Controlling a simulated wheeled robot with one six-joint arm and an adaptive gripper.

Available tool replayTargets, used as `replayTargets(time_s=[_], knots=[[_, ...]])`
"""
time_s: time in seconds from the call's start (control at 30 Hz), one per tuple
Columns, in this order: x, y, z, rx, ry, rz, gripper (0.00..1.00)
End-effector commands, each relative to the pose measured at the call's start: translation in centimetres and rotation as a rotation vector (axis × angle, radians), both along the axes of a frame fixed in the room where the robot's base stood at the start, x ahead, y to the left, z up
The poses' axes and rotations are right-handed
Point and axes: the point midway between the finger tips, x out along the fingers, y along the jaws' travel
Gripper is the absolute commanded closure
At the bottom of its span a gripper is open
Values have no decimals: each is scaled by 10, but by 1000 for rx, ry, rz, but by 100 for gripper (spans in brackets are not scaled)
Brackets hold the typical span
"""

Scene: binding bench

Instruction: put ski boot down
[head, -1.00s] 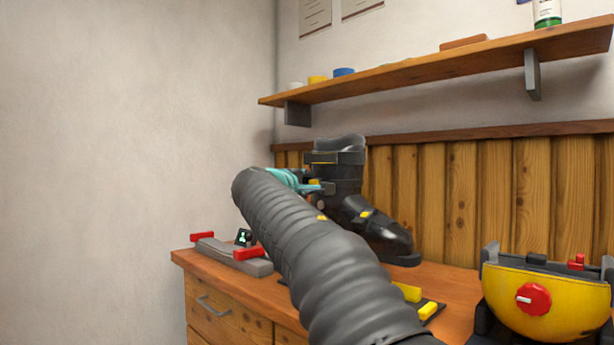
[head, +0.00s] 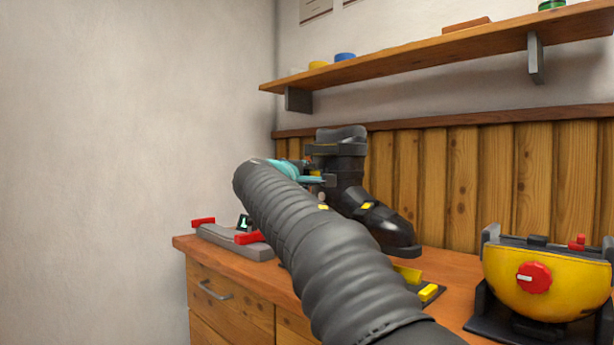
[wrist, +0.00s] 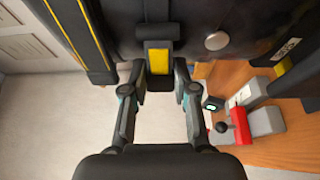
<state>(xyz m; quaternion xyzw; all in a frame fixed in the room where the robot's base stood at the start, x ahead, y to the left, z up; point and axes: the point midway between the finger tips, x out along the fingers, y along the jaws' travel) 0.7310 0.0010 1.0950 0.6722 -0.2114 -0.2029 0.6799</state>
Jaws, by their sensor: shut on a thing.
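A black ski boot (head: 376,222) with yellow buckle parts stands upright in the head view, toe pointing right, above the wooden bench (head: 462,268). My gripper (head: 318,178) is at the back of the boot's shaft, partly hidden by my own arm. In the wrist view the boot (wrist: 265,30) fills the top, and my gripper (wrist: 159,75) is shut on it at a black strap with a yellow patch. The boot's heel and the underside of its sole are hidden, so I cannot tell whether it touches the bench.
A grey device with red levers (head: 235,240) lies at the bench's left end. A black and yellow plate (head: 428,292) lies below the boot. A yellow machine with a red knob (head: 545,280) stands right. A shelf (head: 430,62) hangs above.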

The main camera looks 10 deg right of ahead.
Motion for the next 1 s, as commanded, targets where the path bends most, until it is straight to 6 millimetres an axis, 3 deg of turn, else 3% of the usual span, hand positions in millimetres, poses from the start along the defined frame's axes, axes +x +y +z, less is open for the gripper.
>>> replayTargets(time_s=[0.07,0.1,0.17,0.67,0.87,1.0], knots=[[-1,0,4,-4,-4,0,100],[0,0,0,0,0,0,62],[0,0,1,0,0,0,47],[-1,0,4,-1,-3,0,47],[-1,0,22,-1,-4,0,47],[-26,19,13,0,-6,6,47]])
